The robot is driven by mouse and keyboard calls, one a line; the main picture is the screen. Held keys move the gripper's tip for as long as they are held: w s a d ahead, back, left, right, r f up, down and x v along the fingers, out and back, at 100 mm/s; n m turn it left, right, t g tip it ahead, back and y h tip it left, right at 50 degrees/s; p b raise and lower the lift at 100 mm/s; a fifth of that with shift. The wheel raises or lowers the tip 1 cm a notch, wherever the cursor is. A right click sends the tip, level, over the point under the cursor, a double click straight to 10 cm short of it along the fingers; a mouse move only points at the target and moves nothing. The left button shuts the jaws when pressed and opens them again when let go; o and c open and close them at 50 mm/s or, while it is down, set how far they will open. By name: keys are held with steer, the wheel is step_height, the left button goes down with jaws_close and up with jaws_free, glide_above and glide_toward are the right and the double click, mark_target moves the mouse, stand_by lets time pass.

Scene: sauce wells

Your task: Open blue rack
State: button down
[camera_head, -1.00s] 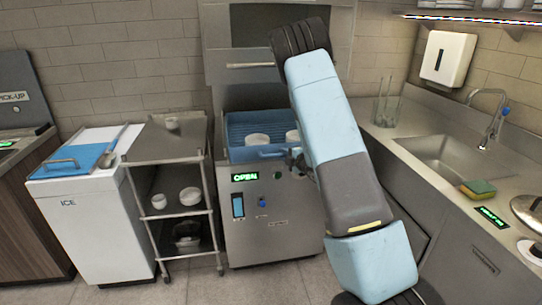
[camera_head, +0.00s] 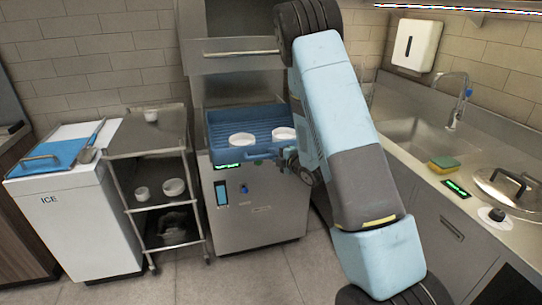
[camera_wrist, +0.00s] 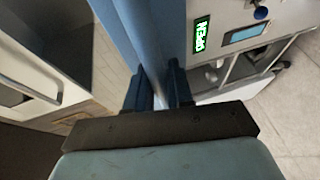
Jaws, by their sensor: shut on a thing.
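The blue rack (camera_head: 228,156) sits in the opening of the steel washer (camera_head: 262,222), and its front juts out over the washer's front panel. Two white bowls, one on the left (camera_head: 241,139) and one on the right (camera_head: 283,133), stand in it. My gripper (camera_head: 284,157) is at the rack's front right side, partly hidden by my arm. In the wrist view my gripper (camera_wrist: 158,88) is shut on the rack's blue edge (camera_wrist: 122,28). A lit green display (camera_wrist: 201,36) shows beside it.
A steel cart (camera_head: 150,150) with white dishes stands left of the washer, beside a white ice bin (camera_head: 75,225). The sink counter (camera_head: 420,170) is on the right, with a sponge (camera_head: 447,163). The floor in front of the washer is free.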

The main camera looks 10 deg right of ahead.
steer(key=shift+f, duration=0.2)
steer(key=c, duration=1.4)
jaws_free()
steer(key=shift+a, duration=0.2)
steer(key=shift+a+r, duration=0.1)
steer(key=shift+a, duration=0.05)
steer(key=v, duration=1.3)
steer(key=shift+s+d, duration=0.3)
steer(key=shift+r, duration=0.1)
